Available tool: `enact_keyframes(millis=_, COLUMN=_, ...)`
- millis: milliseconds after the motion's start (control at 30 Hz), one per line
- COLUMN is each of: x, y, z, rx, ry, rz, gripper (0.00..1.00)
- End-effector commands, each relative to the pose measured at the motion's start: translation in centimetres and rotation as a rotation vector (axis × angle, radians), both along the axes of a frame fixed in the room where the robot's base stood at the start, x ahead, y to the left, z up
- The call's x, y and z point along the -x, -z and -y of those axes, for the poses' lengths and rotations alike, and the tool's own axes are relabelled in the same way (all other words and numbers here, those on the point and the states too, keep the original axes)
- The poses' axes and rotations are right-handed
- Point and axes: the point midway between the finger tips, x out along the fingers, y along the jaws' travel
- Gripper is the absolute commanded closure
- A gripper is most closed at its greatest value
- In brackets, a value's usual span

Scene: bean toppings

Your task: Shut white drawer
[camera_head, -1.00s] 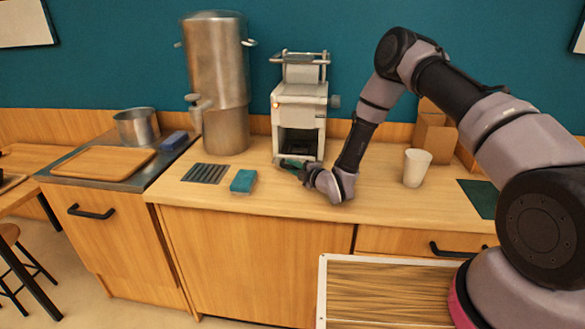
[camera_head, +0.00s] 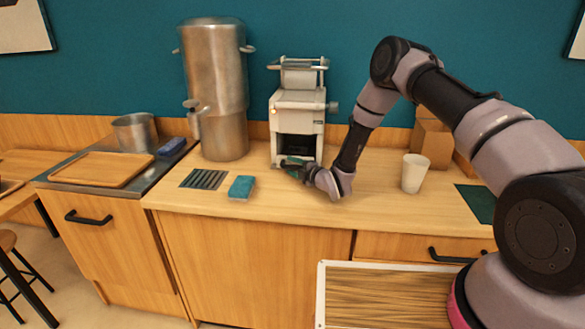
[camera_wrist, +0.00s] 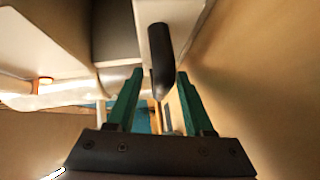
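A white machine (camera_head: 298,105) with a dark opening low in its front stands on the counter against the back wall. My gripper (camera_head: 293,164) is at the lower front of this machine. In the wrist view, a white drawer front (camera_wrist: 190,14) carries a black rounded handle (camera_wrist: 160,45). The green fingers of my gripper (camera_wrist: 160,76) are spread apart, with the lower end of the handle between them. I cannot tell whether either finger touches the handle. How far out the drawer stands is hidden in the head view by my gripper and wrist.
A blue-green sponge (camera_head: 241,187) and a dark grate (camera_head: 204,179) lie left of the machine. A steel urn (camera_head: 215,90) stands behind them. A white cup (camera_head: 414,173) and cardboard box (camera_head: 432,140) are right of my forearm. A white-rimmed wooden surface (camera_head: 322,295) is in front of the counter.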

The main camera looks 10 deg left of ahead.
Motion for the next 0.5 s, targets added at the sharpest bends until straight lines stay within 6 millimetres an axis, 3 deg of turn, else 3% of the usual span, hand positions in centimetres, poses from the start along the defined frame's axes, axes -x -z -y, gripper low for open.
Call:
enact_keyframes(millis=267, x=1.1, y=-0.2, z=1.1, rx=0.001, ry=0.001, rz=-0.002, gripper=0.48)
enact_keyframes(millis=500, x=4.5, y=-0.9, z=4.4, rx=0.001, ry=0.001, rz=-0.004, gripper=0.48)
